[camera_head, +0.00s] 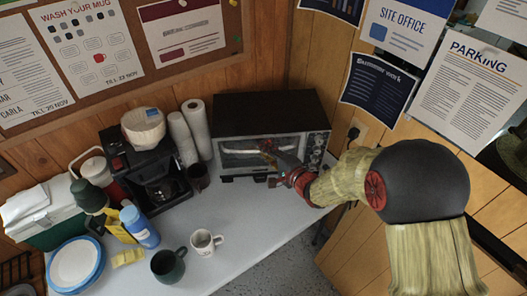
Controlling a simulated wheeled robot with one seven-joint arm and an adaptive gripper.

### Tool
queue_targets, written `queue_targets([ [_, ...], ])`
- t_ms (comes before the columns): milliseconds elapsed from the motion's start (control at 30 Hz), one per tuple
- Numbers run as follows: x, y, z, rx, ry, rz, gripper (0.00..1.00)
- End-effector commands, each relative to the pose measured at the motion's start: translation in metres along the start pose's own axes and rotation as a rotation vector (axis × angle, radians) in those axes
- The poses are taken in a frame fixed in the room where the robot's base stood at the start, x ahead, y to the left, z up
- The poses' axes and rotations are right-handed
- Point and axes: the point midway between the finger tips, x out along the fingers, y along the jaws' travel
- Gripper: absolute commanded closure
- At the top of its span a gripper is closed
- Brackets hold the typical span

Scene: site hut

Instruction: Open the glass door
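A black toaster oven (268,112) stands at the back of the white table, against the wood wall. Its glass door (236,158) is on the front and looks shut, with a pale bar across its upper part. A control panel with knobs (316,147) is to the right of the door. My gripper (269,166) is in front of the right half of the door, reaching in from the right. Its fingers look spread, with nothing seen between them. They hide part of the door, and I cannot tell whether they touch it.
A coffee maker (150,168), paper rolls (195,123) and a dark mug (198,176) stand left of the oven. The table (255,213) before the oven is clear.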

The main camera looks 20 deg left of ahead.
Motion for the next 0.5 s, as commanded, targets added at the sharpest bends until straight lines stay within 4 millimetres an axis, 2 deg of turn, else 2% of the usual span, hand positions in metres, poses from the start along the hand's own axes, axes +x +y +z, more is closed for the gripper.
queue_targets([
  [67, -0.0002, -0.0001, -0.0001, 0.0, 0.0, 0.0, 0.82],
  [367, -0.0004, 0.0002, -0.0002, 0.0, 0.0, 0.0, 0.99],
  [500, -0.0004, 0.0004, -0.0002, 0.0, 0.001, 0.001, 1.0],
])
